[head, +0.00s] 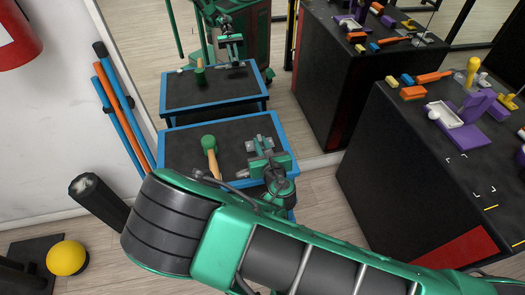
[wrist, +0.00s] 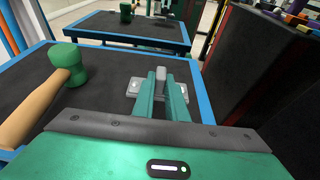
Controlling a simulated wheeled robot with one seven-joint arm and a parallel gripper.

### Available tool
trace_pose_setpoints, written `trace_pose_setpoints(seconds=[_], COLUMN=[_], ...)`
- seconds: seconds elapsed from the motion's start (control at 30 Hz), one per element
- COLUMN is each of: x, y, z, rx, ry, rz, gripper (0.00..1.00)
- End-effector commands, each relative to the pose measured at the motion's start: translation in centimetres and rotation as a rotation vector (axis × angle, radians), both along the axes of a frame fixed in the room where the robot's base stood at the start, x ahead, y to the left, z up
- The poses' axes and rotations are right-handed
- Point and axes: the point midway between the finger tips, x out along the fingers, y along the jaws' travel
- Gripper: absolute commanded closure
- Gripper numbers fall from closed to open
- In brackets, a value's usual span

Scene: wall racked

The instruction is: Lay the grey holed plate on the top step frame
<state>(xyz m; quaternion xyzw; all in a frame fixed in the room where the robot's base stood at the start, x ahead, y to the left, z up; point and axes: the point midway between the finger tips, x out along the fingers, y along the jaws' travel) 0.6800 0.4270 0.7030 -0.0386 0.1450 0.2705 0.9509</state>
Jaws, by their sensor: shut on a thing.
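The grey holed plate (wrist: 134,88) is between the fingers of my gripper (wrist: 160,82), its flat parts showing on both sides of them. In the head view my gripper (head: 264,150) is over the right part of a blue-rimmed step frame (head: 222,123) with a dark top. The frame's blue rim (wrist: 204,105) also shows in the wrist view. The fingers are shut on a raised middle part of the plate. I cannot tell whether the plate touches the dark top; its underside is hidden.
A mallet (head: 210,150) with a green head and wooden handle lies left of my gripper on the frame. A mirror behind repeats the scene. Blue and orange poles (head: 118,100) lean at left. A black cabinet (head: 385,150) bearing coloured items stands at right. A yellow ball (head: 67,258) is lower left.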

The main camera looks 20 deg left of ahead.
Motion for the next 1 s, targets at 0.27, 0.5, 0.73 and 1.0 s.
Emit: trace_pose_setpoints(seconds=[0.27, 0.5, 0.73, 1.0], x=[0.0, 0.0, 0.0, 0.0], y=[0.0, 0.0, 0.0, 0.0], z=[-3.0, -3.9, -4.0, -4.1], rx=[-0.003, 0.001, 0.001, 0.0], ry=[-0.001, -0.001, -0.001, 0.0], rz=[0.001, 0.0, 0.0, -0.001], gripper=[1.0, 1.0, 1.0, 0.69])
